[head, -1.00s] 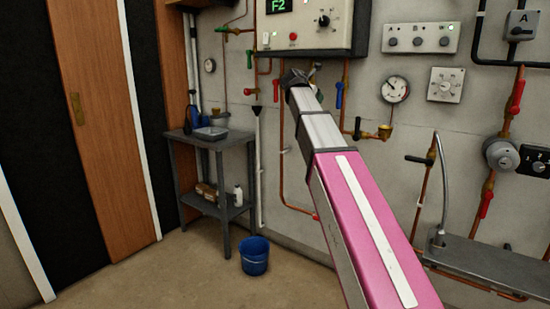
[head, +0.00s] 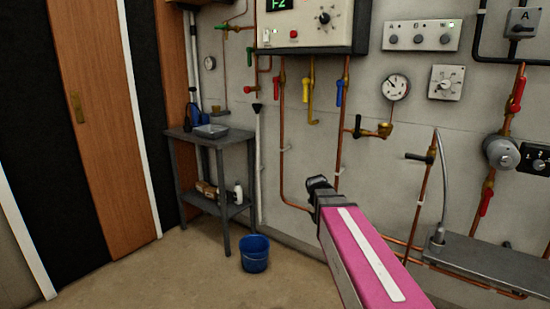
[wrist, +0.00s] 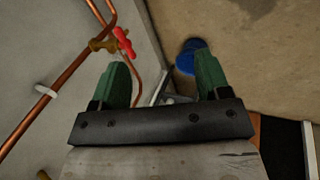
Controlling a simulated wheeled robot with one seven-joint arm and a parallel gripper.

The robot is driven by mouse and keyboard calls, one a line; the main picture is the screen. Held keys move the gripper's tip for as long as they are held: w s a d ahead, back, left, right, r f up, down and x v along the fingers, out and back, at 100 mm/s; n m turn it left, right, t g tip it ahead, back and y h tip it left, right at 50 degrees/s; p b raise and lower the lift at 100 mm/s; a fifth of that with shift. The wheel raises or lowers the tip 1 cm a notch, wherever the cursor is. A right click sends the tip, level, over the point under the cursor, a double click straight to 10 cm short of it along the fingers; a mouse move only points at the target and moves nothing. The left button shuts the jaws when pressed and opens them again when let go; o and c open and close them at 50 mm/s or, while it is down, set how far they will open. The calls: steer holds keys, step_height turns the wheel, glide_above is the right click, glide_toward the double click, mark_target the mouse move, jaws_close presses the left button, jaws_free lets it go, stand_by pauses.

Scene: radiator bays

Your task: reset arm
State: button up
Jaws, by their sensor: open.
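My arm, pink with a white stripe, shows in the head view, its dark end (head: 320,188) in front of the wall below the boiler. The fingers are not clear in that view. In the wrist view my gripper (wrist: 163,85) is open, its two green fingers apart with nothing held between them. A red-handled valve (wrist: 121,41) on copper pipe lies just beyond the left finger; I cannot tell whether they touch.
A boiler (head: 310,38) with red, yellow and blue valves below it hangs on the wall. A grey table (head: 205,137) stands at left, with a blue bucket (head: 254,254) on the floor beside it. A metal sink (head: 490,262) is at right. The floor by the door (head: 97,110) is clear.

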steer(key=s+f+m+g+y, duration=0.2)
steer(key=s+f+m, duration=0.7)
steer(key=s+f, duration=0.5)
steer(key=shift+s+m+g+y, duration=0.3)
steer(key=shift+s+g+y, duration=0.1)
steer(key=shift+s+g, duration=0.55)
steer(key=shift+a+f, duration=0.1)
